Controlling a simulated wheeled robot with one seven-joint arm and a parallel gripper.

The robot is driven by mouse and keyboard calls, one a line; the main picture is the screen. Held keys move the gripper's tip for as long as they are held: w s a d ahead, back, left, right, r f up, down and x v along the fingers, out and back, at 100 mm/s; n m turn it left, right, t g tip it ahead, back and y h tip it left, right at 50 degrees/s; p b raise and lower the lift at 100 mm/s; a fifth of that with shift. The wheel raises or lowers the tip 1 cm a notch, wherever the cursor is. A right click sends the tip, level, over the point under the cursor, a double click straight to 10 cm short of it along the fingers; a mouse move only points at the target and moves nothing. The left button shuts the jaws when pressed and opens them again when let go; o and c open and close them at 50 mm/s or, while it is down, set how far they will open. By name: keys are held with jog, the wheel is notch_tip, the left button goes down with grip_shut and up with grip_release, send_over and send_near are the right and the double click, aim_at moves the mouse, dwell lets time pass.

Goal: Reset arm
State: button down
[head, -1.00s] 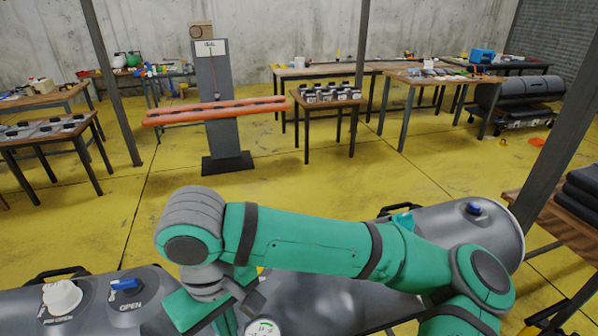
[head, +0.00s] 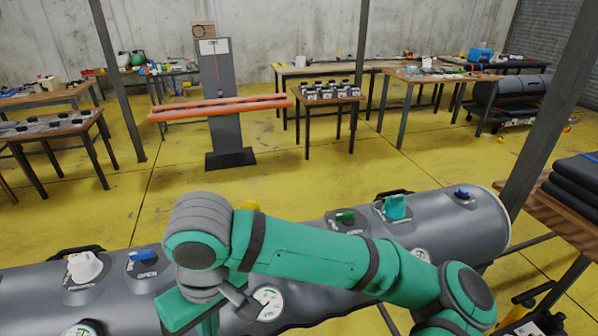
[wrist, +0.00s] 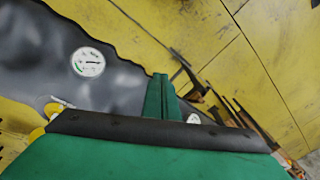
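My green and grey arm (head: 310,255) is bent across the lower part of the head view, over a grey inflatable tube. My gripper (wrist: 160,80) shows in the wrist view as one narrow green shape in the middle, with its fingers seemingly together and nothing between them. In the head view its tips are cut off by the bottom edge. It is above or beside the tube; the exact gap cannot be told.
The grey tube (head: 465,222) carries a white valve (head: 84,267), blue valves, a teal valve (head: 396,207) and round gauges (head: 268,303). A table with black folded items (head: 575,190) stands close at right. An orange tube (head: 220,107) crosses a stand. Yellow floor (head: 300,175) lies open beyond.

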jog(key=a+r+y, duration=0.1)
jog(key=a+y, duration=0.4)
jog(key=a, duration=0.4)
jog(key=w+a+r+m+t+y, duration=0.4)
jog(key=w+a+r+t+y, duration=0.25)
jog(key=y, duration=0.45)
jog(key=w+d+f+m+t+h, duration=0.4)
jog(key=w+d+f+m+t, duration=0.1)
jog(key=d+f+m+t, duration=0.3)
jog(key=s+d+f+m+t+h, duration=0.3)
jog(key=s+d+f+m+h, duration=0.15)
jog(key=d+f+h, duration=0.6)
jog(key=s+d+f+n+h, duration=0.1)
jog(key=s+d+f, duration=0.3)
jog(key=s, duration=0.4)
jog(key=s+d+f+n+g+h, duration=0.1)
jog(key=s+d+f+n, duration=0.2)
jog(key=s, duration=0.6)
jog(key=s+d+f+n+g+h, duration=0.1)
jog(key=s+d+f+n, duration=0.2)
jog(key=s, duration=0.6)
notch_tip(320, 180, down, 2)
jog(key=d, duration=0.2)
jog(key=shift+d, duration=0.35)
